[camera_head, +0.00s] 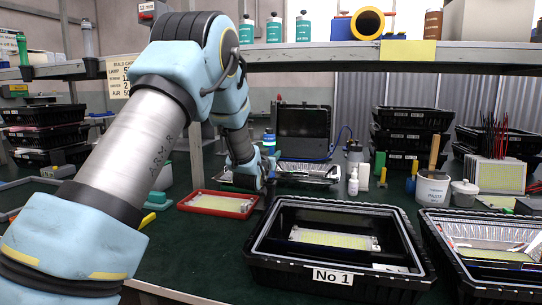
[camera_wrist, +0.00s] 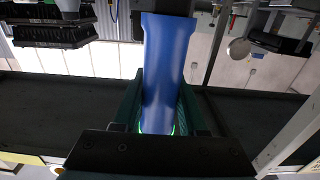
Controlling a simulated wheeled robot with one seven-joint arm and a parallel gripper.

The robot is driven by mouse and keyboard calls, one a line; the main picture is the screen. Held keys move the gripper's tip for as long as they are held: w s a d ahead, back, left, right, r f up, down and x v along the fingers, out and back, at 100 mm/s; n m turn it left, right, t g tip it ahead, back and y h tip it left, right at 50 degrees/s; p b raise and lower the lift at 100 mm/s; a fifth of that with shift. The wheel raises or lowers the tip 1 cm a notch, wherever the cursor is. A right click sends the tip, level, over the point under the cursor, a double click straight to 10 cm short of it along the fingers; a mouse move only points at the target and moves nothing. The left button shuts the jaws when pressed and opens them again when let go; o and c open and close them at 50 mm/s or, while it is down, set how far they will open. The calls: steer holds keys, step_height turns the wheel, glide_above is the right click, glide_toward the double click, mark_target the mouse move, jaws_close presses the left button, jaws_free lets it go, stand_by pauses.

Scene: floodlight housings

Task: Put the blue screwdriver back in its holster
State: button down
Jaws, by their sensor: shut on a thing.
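In the wrist view, a thick blue handle, which I take to be the blue screwdriver's (camera_wrist: 165,70), stands between the dark green fingers of my gripper (camera_wrist: 160,112). The gripper is shut on it, and the screwdriver's shaft and tip are not clear. In the head view, my gripper (camera_head: 262,180) is low over the bench, behind the black bin; its fingertips are hard to make out. Two dark holders that look like holsters hang on the shelf edge at left, one (camera_head: 26,72) with a green handle, one (camera_head: 93,68) with a grey handle. I cannot make out an empty holster.
The black bin marked No 1 (camera_head: 260,262) stands at front centre, with another black bin (camera_head: 428,240) to its right. A red tray (camera_head: 190,208) lies left of my gripper. A shelf (camera_head: 330,57) with bottles spans above. Green bench surface (camera_head: 200,255) is clear at front left.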

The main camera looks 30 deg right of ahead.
steer(key=shift+f+b, duration=0.85)
steer(key=shift+f, duration=0.15)
steer(key=c, duration=0.7)
jaws_free()
steer(key=o, duration=0.3)
steer(key=b+v, duration=0.1)
steer(key=v, duration=1)
